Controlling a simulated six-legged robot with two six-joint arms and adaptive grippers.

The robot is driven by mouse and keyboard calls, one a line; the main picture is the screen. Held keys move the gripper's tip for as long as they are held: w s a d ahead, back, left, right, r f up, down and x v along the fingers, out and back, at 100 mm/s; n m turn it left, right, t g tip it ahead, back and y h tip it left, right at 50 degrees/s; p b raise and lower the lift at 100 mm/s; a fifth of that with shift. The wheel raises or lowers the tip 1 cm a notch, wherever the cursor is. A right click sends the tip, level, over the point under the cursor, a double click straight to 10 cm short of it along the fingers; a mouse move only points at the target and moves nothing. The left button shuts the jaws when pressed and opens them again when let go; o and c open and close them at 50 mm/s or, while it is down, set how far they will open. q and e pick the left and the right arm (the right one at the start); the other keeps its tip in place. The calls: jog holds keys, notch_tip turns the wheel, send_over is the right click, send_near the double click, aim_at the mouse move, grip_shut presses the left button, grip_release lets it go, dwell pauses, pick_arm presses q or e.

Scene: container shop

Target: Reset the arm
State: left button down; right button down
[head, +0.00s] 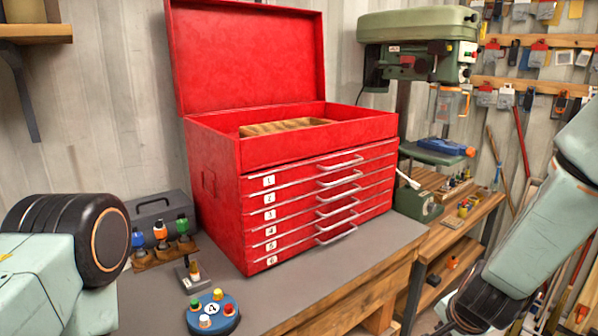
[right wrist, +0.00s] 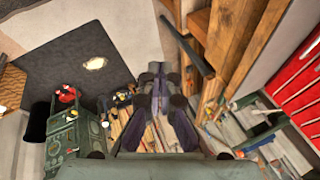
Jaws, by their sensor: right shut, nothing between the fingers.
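My right arm (head: 530,235) comes in from the right in the head view and bends down to its dark wrist joint at the bottom edge; its fingers are not seen there. In the right wrist view my right gripper (right wrist: 157,78) is shut and empty, its fingers together in the middle of the picture. My left arm (head: 50,265) shows at the lower left of the head view, with a black round joint. The left gripper is out of the picture.
A red tool chest (head: 222,150) with an open lid and numbered, shut drawers stands on the grey bench top (head: 385,240). A round blue holder (head: 228,322) sits in front of it. A green drill press (head: 415,30) and wooden shelves (head: 440,240) are to the right.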

jog(key=s+a+f+n+g+b, duration=0.2)
jog(key=s+f+n+b, duration=0.4)
jog(key=s+f, duration=1)
jog(key=s+a+f+n+g+y+b, duration=0.1)
jog(key=s+a+f+n+g+b, duration=0.2)
jog(key=s+f+n+b, duration=0.4)
jog(key=s+f+b, duration=0.1)
jog(key=s+f, duration=0.8)
jog(key=shift+s, duration=0.4)
